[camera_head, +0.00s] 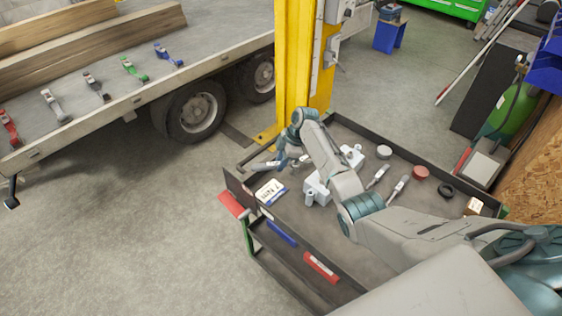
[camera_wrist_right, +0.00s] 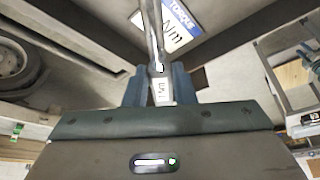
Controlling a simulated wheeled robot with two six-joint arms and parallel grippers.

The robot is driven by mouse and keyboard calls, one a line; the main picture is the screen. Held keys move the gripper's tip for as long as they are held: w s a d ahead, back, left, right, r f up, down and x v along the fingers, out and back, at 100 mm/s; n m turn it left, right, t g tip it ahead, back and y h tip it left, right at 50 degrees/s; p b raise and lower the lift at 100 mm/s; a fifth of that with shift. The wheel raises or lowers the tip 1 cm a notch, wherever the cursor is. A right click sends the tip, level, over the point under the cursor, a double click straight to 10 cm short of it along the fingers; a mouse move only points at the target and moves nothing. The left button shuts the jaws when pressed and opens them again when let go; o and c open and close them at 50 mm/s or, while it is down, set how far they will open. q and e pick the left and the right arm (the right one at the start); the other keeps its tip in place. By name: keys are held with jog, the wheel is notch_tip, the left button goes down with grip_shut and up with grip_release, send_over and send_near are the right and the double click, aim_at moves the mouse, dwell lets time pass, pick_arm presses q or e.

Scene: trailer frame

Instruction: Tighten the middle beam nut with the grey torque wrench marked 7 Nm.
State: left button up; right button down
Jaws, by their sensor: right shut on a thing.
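My right gripper (camera_head: 283,158) is above the left end of the dark cart. In the right wrist view my right gripper (camera_wrist_right: 160,88) is shut on a grey torque wrench (camera_wrist_right: 152,30). In the head view the wrench (camera_head: 262,165) sticks out to the left, small and partly hidden by the gripper. A white and blue torque card (camera_head: 270,191) lies on the cart below; its print ends in "Nm". I cannot make out any beam nut. My left gripper is not in view.
The dark cart (camera_head: 333,255) also carries grey metal blocks, two grey tools, and round parts. A yellow post (camera_head: 294,60) stands behind it. The trailer (camera_head: 110,112) at left carries timber beams and several coloured tools. Open floor lies between.

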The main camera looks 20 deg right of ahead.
jog(key=shift+r, duration=0.2)
jog(key=shift+r+p, duration=0.2)
jog(key=shift+p, duration=0.1)
jog(key=shift+r, duration=0.1)
notch_tip(320, 180, up, 2)
jog(key=shift+r+p, duration=0.1)
jog(key=shift+p, duration=0.95)
jog(key=shift+r+p, duration=0.3)
jog(key=shift+r, duration=0.5)
jog(key=c, duration=1.8)
grip_release()
grip_shut()
